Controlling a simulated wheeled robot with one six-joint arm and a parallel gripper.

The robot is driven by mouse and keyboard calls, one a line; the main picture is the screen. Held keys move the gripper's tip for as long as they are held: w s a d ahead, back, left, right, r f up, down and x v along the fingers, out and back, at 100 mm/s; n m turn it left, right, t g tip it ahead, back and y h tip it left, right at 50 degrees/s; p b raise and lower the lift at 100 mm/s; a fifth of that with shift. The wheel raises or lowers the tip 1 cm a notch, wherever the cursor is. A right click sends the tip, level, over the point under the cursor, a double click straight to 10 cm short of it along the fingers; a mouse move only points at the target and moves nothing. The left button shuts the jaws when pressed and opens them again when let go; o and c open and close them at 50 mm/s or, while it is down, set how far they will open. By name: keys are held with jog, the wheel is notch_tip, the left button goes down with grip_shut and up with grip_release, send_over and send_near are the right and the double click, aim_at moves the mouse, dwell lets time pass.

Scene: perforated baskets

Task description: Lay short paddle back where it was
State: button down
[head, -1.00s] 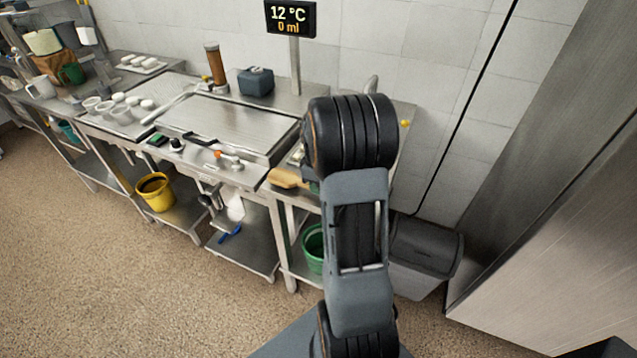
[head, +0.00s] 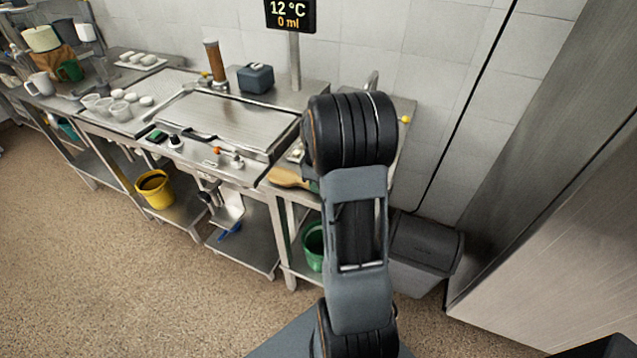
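A tan, wooden-looking piece (head: 289,178) shows at the front edge of the right-hand steel counter, just left of my arm. It may be the short paddle, but its right end is hidden behind my arm, so I cannot tell its full shape. I cannot tell whether it rests on the counter or is held. My gripper is hidden behind my own arm links, which fill the middle of the head view.
White cups (head: 121,110) stand to the left. A yellow bucket (head: 155,190) and green bucket (head: 314,246) sit below. A grey bin (head: 425,250) stands right. The floor in front is clear.

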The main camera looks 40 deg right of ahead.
jog(key=shift+f, duration=0.25)
jog(key=c, duration=0.9)
grip_release()
notch_tip(320, 180, up, 14)
jog(key=s+a+m+t, duration=0.2)
jog(key=s+a, duration=0.4)
jog(key=a, duration=0.4)
jog(key=s+a+f+m+t, duration=0.1)
jog(key=s+a+m, duration=0.2)
jog(key=s+a, duration=0.3)
jog(key=a, duration=0.4)
jog(key=shift+s+f+m+t+p, duration=0.2)
jog(key=shift+m+t+p, duration=0.1)
jog(key=shift+m+t, duration=0.1)
jog(key=shift+a+r, duration=0.3)
jog(key=shift+a, duration=0.15)
jog(key=shift+c, duration=0.3)
